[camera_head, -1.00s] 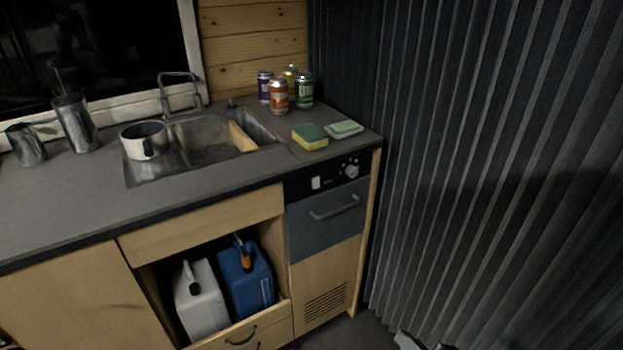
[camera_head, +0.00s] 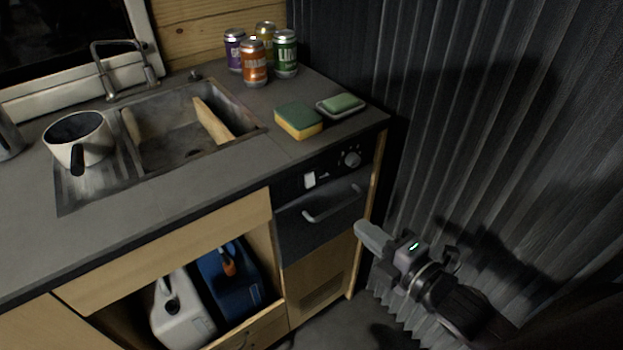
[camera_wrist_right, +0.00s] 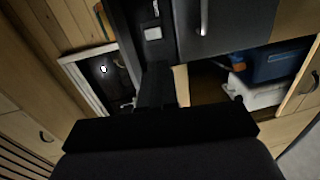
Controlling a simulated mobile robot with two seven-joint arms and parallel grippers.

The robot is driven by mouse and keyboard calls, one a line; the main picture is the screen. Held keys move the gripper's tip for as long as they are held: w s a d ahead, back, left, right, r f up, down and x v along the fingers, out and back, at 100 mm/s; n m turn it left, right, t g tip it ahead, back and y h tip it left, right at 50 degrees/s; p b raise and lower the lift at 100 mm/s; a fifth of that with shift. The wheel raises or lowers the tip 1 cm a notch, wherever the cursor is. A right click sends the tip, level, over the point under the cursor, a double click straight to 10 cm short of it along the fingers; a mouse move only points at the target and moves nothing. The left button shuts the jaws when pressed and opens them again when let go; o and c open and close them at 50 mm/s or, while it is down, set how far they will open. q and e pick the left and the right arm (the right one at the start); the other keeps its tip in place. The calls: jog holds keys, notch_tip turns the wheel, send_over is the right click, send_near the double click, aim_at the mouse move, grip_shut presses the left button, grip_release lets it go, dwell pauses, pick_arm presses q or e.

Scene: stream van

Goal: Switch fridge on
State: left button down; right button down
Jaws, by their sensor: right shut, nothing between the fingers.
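The fridge (camera_head: 311,233) is a dark drawer-front unit with a bar handle, built in at the right end of the counter. Its black control panel (camera_head: 331,170) carries a white rocker switch (camera_head: 310,180) on the left and a round knob (camera_head: 352,159) on the right. The switch also shows in the wrist view (camera_wrist_right: 153,33), beyond the fingers; which way it is set I cannot tell. My right gripper (camera_head: 362,235) is shut and empty, right of the fridge front and lower than the panel, apart from the switch. My left gripper is out of view.
On the counter (camera_head: 232,170) stand a sink, a mug (camera_head: 79,142), several cans (camera_head: 254,63), a sponge (camera_head: 298,121) and a soap dish (camera_head: 341,105). Below is an open compartment with two canisters (camera_head: 228,280). A pleated dark curtain (camera_head: 450,110) hangs close on the right.

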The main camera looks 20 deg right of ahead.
aim_at(312, 186)
jog(key=shift+w+r, duration=0.1)
dwell(0.3)
jog(key=x, duration=1.4)
jog(key=shift+w+a, duration=0.1)
dwell(0.4)
